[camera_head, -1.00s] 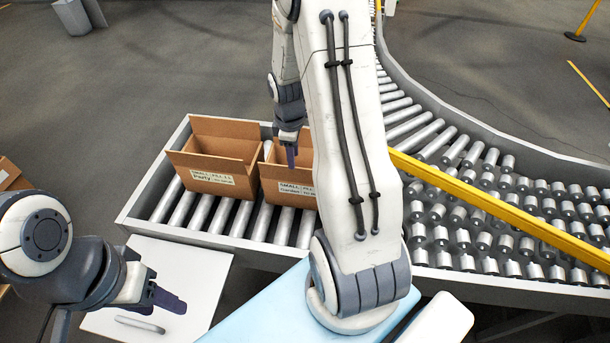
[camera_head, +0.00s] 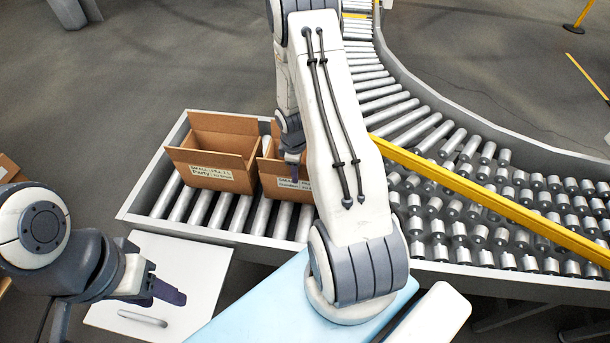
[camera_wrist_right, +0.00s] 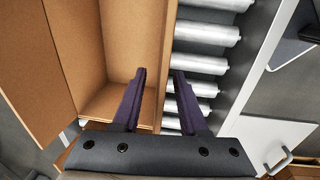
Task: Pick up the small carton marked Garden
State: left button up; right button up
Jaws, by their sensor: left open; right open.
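The small carton marked Garden (camera_head: 271,179) is an open brown box on the roller conveyor, its label on the front wall. My right arm hides its right part. My right gripper (camera_head: 293,168) is open at its front wall. In the right wrist view, the gripper (camera_wrist_right: 160,76) has one finger inside a carton (camera_wrist_right: 135,40) and the other outside over the rollers, with the wall between them. I cannot tell whether either finger touches it. My left gripper (camera_head: 168,293) is open and empty above the white panel, at lower left.
A similar open carton marked Party (camera_head: 215,148) stands close on the left of the Garden carton. The roller conveyor (camera_head: 245,222) has free rollers in front of both. A yellow rail (camera_head: 480,200) crosses the conveyor on the right. A white panel with a handle (camera_head: 195,265) lies nearer.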

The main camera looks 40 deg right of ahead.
grip_shut()
jog(key=shift+r, duration=0.1)
dwell(1.2)
